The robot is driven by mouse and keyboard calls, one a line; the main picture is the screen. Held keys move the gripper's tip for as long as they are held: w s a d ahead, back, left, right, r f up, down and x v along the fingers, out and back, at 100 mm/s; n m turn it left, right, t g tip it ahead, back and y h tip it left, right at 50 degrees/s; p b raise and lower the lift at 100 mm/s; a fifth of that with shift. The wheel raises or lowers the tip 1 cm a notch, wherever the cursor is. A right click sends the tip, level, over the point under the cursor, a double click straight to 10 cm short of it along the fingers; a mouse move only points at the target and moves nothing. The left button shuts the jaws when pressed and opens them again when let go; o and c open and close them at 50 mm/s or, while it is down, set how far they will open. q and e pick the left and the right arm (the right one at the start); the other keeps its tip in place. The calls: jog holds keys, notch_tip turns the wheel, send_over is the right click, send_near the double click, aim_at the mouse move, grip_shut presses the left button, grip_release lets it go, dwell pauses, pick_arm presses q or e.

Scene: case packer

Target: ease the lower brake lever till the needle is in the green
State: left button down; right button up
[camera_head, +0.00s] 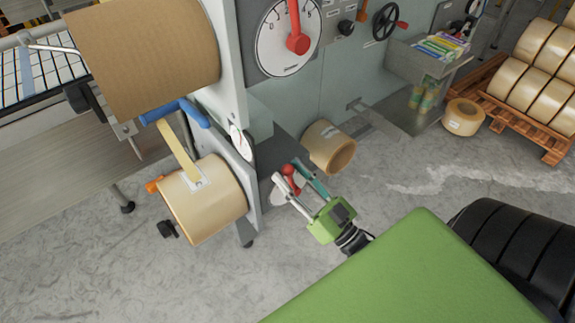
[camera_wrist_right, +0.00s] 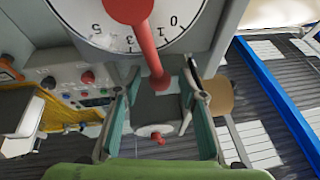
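The lower brake lever (camera_head: 289,171) is red with a rounded end and sits on a white dial low on the machine's front. In the wrist view a red lever (camera_wrist_right: 151,50) crosses a white numbered dial (camera_wrist_right: 88,18), its end between my fingers. My right gripper (camera_head: 286,171) is open, its two fingers on either side of the lever; I see gaps and no clear grip. A small white gauge (camera_head: 236,141) faces sideways beside the lower roll; its needle and green zone are too small and slanted to read. My left gripper is not in view.
A tape roll (camera_head: 205,200) hangs on the machine's lower left, under a large brown roll (camera_head: 150,55). A loose roll (camera_head: 328,147) lies on the floor just behind my right gripper. An upper dial (camera_head: 275,50) with a red lever is above. A pallet (camera_head: 545,135) of rolls stands right.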

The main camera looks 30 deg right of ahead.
jog(key=shift+x, duration=0.9)
grip_shut()
jog(key=shift+s+a+f+n+g+y, duration=0.1)
jog(key=shift+a+f+n+g+y, duration=0.15)
jog(key=shift+a+n+y, duration=0.6)
grip_release()
jog(key=shift+d+h, duration=0.2)
jog(key=shift+h, duration=0.05)
jog(key=v, duration=1.2)
